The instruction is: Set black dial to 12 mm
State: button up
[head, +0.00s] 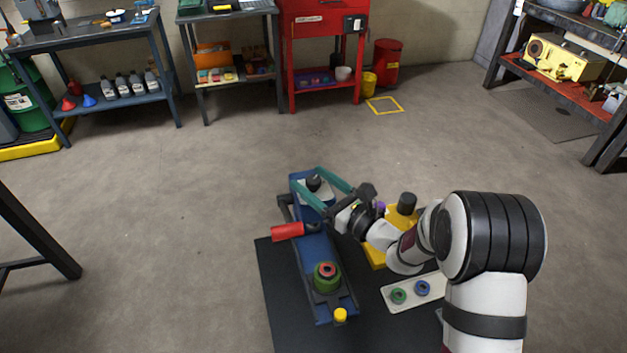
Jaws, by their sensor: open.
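A black dial (313,183) stands on a pale plate at the far end of a blue rail-like fixture (313,243). My gripper (307,178) reaches in from the right with its two teal fingers apart, one on each side of this dial. I cannot tell whether either finger touches it. No scale or millimetre marks are readable at this size. A second black knob-like part (407,202) stands on a yellow block (377,254), partly behind my arm.
A red handle (288,232) sticks out left of the fixture. A green ring part with a red centre (327,274) and a yellow knob (340,315) sit nearer. A pale plate (434,283) holds green and blue rings. The black mat (285,325) is bare at front left.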

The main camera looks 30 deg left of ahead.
grip_shut()
jog(key=shift+a+m+t+h, duration=0.15)
jog(key=shift+m+t+h, duration=0.15)
jog(key=shift+m+t, duration=0.35)
jog(key=shift+m+t+h, duration=0.5)
jog(key=shift+m+t, duration=0.05)
jog(key=shift+t, duration=0.5)
grip_release()
